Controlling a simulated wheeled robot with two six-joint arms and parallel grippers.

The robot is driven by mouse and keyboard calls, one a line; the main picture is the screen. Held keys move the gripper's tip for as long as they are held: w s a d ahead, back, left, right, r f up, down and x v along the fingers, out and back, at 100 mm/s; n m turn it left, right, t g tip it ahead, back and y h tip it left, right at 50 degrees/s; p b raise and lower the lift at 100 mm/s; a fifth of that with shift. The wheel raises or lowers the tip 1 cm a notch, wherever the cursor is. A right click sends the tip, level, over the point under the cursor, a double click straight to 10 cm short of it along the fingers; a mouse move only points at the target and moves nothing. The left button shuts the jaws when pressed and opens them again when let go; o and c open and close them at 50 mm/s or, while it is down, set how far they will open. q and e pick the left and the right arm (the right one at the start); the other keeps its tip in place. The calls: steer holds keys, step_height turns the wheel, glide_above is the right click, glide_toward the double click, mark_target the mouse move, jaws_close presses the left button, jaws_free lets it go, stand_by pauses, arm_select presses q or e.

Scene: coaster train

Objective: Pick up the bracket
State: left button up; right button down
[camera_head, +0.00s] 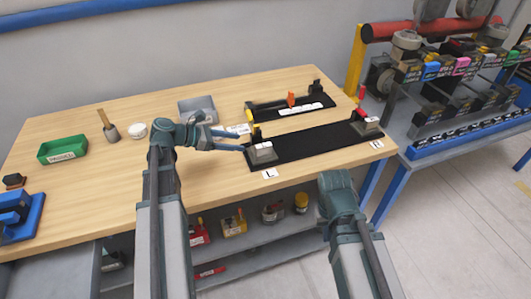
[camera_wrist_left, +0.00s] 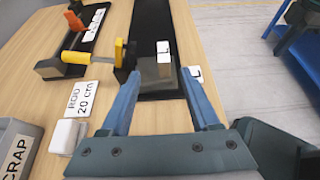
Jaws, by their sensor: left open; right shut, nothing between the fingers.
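A grey block-like piece (camera_head: 262,152), which may be the bracket, sits at the left end of the black mat (camera_head: 315,143), by the label L. A yellow-topped part stands behind it. A similar grey piece (camera_head: 370,126) with a red part is at the right end, near the label R. My left gripper (camera_head: 241,142) is open at the left piece. In the left wrist view its fingertips (camera_wrist_left: 160,74) are on either side of the grey piece (camera_wrist_left: 152,72); contact cannot be told.
A rod fixture (camera_head: 290,104) with an orange part lies behind the mat. A shelf below holds several parts.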

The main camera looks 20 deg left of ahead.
mark_target(264, 148)
arm_select(q)
steer(key=b+x, duration=0.1)
steer(key=x, duration=0.4)
steer(key=shift+f+b, duration=0.15)
steer(key=shift+b, duration=0.2)
steer(key=shift+w+d+f, duration=0.15)
steer(key=shift+w+d, duration=0.1)
steer(key=shift+d, duration=0.15)
steer(key=shift+w+d+f+b, duration=0.1)
steer(key=shift+d+f+b, duration=0.3)
steer(key=shift+b, duration=0.1)
steer(key=b+x, duration=0.1)
steer(key=x, duration=0.2)
steer(key=shift+d+f+b, duration=0.2)
steer(key=shift+b, duration=0.2)
steer(key=shift+w+d, duration=0.2)
steer(key=shift+d, duration=0.1)
jaws_close()
